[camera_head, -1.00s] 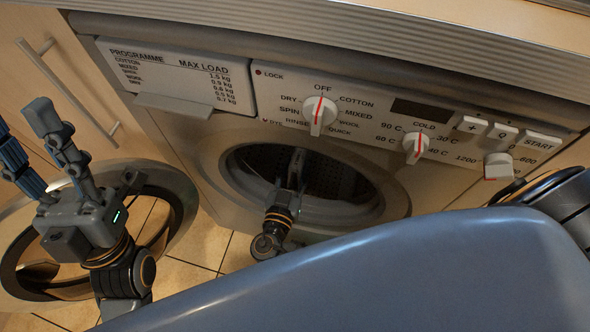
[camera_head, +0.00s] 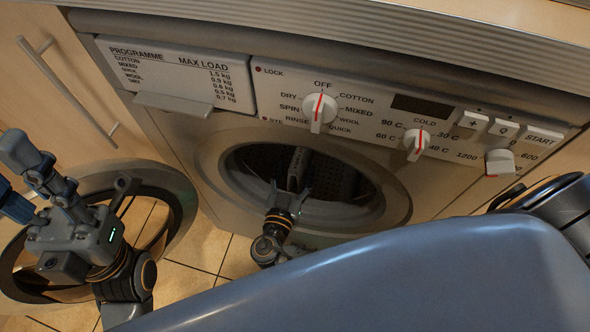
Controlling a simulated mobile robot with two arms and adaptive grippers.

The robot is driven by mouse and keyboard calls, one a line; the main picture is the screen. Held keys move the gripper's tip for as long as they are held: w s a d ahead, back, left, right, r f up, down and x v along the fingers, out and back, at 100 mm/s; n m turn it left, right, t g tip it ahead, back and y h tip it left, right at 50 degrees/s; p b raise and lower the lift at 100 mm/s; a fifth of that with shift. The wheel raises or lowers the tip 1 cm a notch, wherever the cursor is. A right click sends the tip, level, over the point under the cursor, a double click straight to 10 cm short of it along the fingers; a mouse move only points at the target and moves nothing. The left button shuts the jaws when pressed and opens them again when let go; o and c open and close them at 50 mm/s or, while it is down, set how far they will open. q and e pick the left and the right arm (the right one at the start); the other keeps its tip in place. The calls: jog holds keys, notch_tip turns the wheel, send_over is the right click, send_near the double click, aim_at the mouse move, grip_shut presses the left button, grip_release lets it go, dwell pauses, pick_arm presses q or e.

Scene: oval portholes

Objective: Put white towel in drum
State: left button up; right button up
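The dark drum (camera_head: 262,163) shows through the open round mouth of the washing machine, with holes in its wall. My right gripper (camera_head: 298,165) reaches into the mouth from below, its fingers pointing inward. Its fingertips overlap the dark inside, and I cannot tell whether they are apart. My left gripper (camera_head: 16,178) is at the far left, over the opened round door. Its fingers are spread apart, point to the upper left and hold nothing that I can see. The white towel is not visible in this view.
The round door (camera_head: 185,192) hangs open to the left of the mouth. The control panel (camera_head: 368,115) with knobs and buttons runs above, beside a drawer front (camera_head: 170,72). A cabinet handle (camera_head: 68,92) is at the upper left. Tiled floor (camera_head: 190,270) shows below.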

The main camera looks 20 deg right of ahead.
jog(key=shift+s, duration=0.1)
jog(key=v, duration=1.2)
